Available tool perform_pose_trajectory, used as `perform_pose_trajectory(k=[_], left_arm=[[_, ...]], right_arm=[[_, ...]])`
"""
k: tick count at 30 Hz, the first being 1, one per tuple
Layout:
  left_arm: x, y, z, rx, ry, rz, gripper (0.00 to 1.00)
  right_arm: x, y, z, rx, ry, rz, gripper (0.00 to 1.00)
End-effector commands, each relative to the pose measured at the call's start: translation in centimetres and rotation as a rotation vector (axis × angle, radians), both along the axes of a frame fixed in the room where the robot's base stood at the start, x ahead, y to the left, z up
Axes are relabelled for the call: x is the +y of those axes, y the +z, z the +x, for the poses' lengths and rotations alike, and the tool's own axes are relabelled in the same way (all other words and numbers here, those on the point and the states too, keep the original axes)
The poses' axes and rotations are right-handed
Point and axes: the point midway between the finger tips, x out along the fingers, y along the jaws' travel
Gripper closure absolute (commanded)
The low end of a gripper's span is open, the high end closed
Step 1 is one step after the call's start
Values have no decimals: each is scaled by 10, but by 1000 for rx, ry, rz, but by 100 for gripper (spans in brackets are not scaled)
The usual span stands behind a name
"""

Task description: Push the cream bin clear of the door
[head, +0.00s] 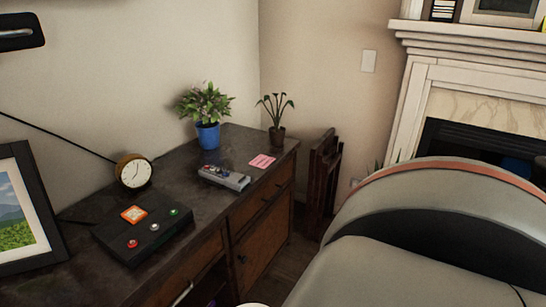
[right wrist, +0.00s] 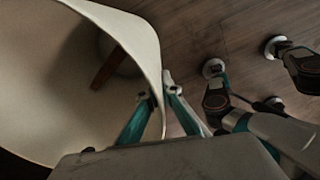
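The cream bin (right wrist: 145,30) fills the left of the right wrist view, with its curved rim and inner wall showing. My right gripper (right wrist: 159,88) is at its right rim. One teal finger lies on the inner side and the other on the outer side, with the tips close together on the thin wall. A brown piece (right wrist: 110,67) shows inside the bin outline; what it is stays unclear. In the head view the bin cannot be made out for certain. A dark wooden sideboard (head: 220,165) has a door front (head: 262,228); which door is meant is unclear. My left gripper is out of view.
The sideboard holds a clock (head: 134,172), a black box with buttons (head: 143,228), a remote (head: 224,178) and two potted plants. A large grey rounded form fills the lower right of the head view. Bare wooden floor (right wrist: 185,30) shows beyond the bin rim.

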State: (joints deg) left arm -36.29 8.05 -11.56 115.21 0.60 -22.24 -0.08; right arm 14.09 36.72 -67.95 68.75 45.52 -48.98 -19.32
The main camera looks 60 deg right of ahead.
Motion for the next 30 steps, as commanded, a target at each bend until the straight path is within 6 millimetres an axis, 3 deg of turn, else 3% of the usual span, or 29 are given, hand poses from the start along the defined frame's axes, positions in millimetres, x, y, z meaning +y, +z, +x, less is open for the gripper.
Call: perform_pose_trajectory(k=[1,2,17,30], left_arm=[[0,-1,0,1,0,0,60],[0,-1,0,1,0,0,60],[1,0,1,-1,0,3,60],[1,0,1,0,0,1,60]], right_arm=[[4,0,-1,1,1,6,83],[4,0,-1,1,1,5,76],[0,7,0,1,1,2,76],[1,74,-1,-1,2,4,76]])
